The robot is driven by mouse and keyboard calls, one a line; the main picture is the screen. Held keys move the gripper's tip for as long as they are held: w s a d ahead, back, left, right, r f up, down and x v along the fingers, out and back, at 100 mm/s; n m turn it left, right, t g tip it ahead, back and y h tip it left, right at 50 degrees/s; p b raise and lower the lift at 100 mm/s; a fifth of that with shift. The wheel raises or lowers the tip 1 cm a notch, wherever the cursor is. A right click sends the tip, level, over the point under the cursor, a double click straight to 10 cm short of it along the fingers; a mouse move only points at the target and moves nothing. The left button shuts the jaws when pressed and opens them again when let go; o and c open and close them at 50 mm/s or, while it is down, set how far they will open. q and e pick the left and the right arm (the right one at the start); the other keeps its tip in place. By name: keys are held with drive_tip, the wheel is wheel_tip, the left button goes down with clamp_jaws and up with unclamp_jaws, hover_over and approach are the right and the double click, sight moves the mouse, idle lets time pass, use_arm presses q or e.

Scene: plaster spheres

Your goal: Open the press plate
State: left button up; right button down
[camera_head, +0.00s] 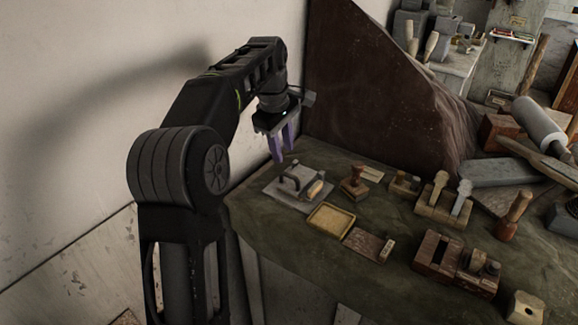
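A flat grey plate (285,196), which looks like the press plate, lies at the left end of the green-covered bench. A dark curved handle (290,178) stands on it, and a small piece with a pale wooden handle (314,189) sits at its right side. My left gripper (281,158) has purple fingers pointing down, just above and behind the plate's left part. The fingers look apart with nothing between them. It appears clear of the handle, though the exact gap is hard to judge. My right gripper is not in view.
A yellow-lined tray (330,218) and a brown block (368,243) lie just in front of the plate. A wooden stamp (354,183) is to its right. Several wooden tools fill the bench's right side. A dark upright slab (380,90) stands behind, beside the pale wall.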

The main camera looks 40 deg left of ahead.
sight(287, 176)
use_arm(q)
drive_tip(key=shift+w+f, duration=0.25)
drive_tip(key=shift+f, duration=1.05)
drive_tip(key=shift+w+f, duration=0.3)
drive_tip(key=shift+f, duration=0.95)
drive_tip(key=shift+w+f, duration=0.25)
drive_tip(key=shift+f, duration=1.05)
drive_tip(key=shift+c, duration=0.5)
clamp_jaws()
